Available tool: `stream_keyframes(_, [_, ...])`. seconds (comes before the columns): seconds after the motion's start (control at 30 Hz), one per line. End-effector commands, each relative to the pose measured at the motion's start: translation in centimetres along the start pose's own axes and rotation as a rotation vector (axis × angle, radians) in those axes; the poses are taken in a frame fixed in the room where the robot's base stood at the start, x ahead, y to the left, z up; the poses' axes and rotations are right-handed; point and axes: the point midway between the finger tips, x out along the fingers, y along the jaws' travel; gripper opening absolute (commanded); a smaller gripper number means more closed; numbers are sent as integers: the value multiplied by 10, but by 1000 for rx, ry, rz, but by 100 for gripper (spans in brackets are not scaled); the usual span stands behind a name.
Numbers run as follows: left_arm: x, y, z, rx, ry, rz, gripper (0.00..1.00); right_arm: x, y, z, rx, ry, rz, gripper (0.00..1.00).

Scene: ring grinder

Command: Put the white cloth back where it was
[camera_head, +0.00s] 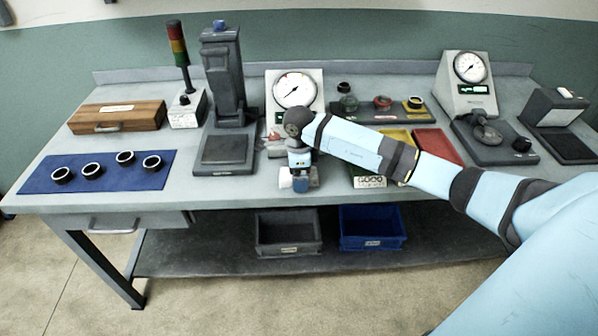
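My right arm comes in from the right, and its gripper (301,180) points down over the front middle of the bench. Small white patches (285,178) show beside the fingertips; they may be the white cloth, but they are too small and too covered to be sure. I cannot tell whether the fingers are open or shut, or whether they touch the white material. No other white cloth can be made out. My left gripper is not in view.
A press (224,100) and a dial gauge (293,92) stand behind the gripper. A blue mat (100,184) with several black rings is at left. Grey (288,247) and blue (372,241) bins sit on the lower shelf.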

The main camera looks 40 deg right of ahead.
Motion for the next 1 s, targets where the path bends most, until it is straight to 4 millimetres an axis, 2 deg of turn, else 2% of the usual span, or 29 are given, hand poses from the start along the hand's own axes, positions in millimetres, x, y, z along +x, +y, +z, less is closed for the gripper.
stream_keyframes(0.03, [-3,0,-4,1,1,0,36,-5,0,0,0,-1,0,94])
stream_keyframes(0.17, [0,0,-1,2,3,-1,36,-22,-1,0,0,-1,-3,94])
stream_keyframes(0.5, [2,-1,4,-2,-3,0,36,-93,-1,0,0,-1,-4,94])
stream_keyframes(0.63, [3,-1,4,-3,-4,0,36,-111,-1,0,0,-1,-2,94])
stream_keyframes(0.77, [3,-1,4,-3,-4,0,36,-118,3,3,-3,-13,9,94])
stream_keyframes(0.87, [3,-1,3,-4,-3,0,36,-101,24,22,-19,-101,79,94])
stream_keyframes(0.97, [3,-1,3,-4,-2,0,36,-72,76,63,-22,-311,250,94])
stream_keyframes(1.0, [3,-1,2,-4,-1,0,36,-62,103,83,-4,-427,347,94])
